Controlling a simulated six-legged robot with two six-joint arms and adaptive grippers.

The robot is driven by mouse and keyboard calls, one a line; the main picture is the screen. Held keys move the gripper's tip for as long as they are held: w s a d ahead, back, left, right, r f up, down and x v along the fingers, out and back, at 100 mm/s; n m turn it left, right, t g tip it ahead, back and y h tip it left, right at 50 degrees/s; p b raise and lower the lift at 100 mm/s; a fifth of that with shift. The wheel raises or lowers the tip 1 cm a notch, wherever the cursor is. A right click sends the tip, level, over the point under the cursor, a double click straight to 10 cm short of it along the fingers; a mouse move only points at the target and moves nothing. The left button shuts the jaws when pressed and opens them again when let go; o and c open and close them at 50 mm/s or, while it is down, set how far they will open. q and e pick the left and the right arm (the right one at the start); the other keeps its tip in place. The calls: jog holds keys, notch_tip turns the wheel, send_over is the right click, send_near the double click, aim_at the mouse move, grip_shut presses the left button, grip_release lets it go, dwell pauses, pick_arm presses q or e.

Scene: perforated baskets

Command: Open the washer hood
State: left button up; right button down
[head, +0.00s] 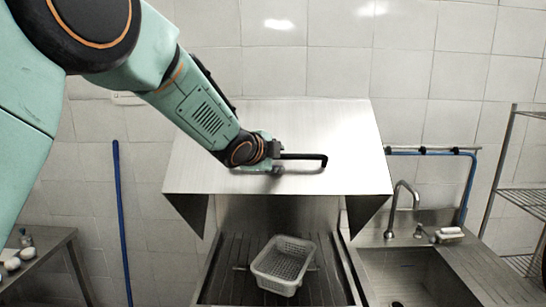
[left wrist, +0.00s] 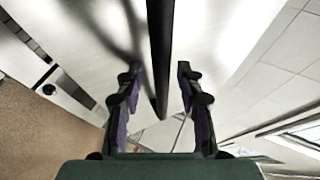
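The washer hood (head: 340,125) is a shiny metal cover with slanted front. It stands raised, with open space between its lower edge and the washer's ribbed bed (head: 225,275). A black bar handle (head: 308,157) is on its front face. My left gripper (head: 275,150) is at the left end of the handle. In the left wrist view the black bar (left wrist: 160,45) runs between the two fingers of my left gripper (left wrist: 157,75), with gaps on both sides, so the gripper is open around it. My right gripper is out of view.
A light perforated basket (head: 262,268) sits on the bed beneath the hood. A sink (head: 400,275) with a faucet (head: 403,190) is to the right, then a wire rack (head: 522,197). A blue pole (head: 121,215) and a side table (head: 50,243) are at left.

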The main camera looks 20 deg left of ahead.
pick_arm(q)
jog(key=v, duration=1.1)
jog(key=shift+s, duration=0.4)
jog(key=shift+s+r, duration=0.15)
jog(key=shift+r, duration=0.05)
